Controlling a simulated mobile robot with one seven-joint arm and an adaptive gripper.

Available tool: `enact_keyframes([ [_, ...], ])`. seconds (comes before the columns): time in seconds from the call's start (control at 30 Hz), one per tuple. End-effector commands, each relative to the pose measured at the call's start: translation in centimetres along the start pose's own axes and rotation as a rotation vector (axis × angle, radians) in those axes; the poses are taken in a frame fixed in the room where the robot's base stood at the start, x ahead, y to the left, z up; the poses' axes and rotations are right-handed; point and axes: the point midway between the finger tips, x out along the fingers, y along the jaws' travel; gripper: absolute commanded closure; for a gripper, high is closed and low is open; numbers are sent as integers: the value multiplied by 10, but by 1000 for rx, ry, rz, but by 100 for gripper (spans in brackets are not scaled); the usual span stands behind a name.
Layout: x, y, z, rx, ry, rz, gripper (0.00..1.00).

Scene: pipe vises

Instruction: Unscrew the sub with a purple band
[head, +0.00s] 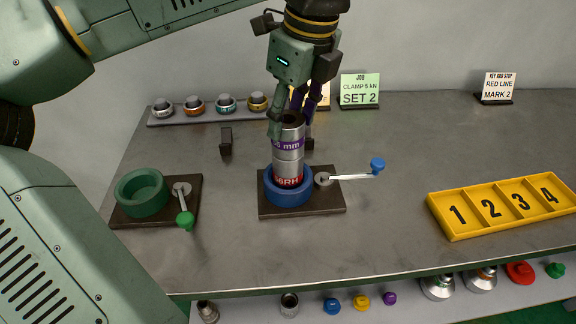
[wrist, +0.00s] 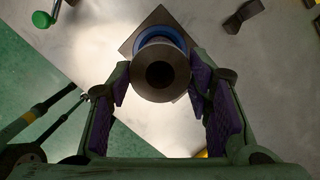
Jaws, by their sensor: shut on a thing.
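The sub with a purple band (head: 289,144) stands upright on a metal piece with a red band (head: 287,180). That lower piece sits in the blue vise (head: 288,196), whose lever (head: 350,177) has a blue knob and points right. My gripper (head: 290,122) comes down from above with its fingers on either side of the sub's upper part, shut on it. In the wrist view the sub's round open top (wrist: 161,74) lies between the purple finger pads (wrist: 163,85). The joint between sub and lower piece is partly hard to make out.
A green vise (head: 142,193) stands empty at left. A yellow tray (head: 452,232) with numbered compartments lies at right. A rack of several rings (head: 194,105) and sign cards (head: 360,91) stand at the back. A small dark block (head: 226,141) stands left of the sub. Several parts lie on the lower shelf (head: 250,308).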

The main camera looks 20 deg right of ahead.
Motion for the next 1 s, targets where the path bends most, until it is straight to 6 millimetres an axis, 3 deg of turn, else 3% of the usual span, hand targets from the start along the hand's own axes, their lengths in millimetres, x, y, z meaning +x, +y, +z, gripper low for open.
enact_keyframes([
  [0.3,-1,0,0,-22,0,4,83],
  [0.6,-2,-2,0,-350,1,71,83],
  [0.9,0,-2,0,-399,1,80,83],
  [0.93,0,-2,0,-399,1,80,53],
  [1.0,0,-2,0,-398,1,80,48],
])
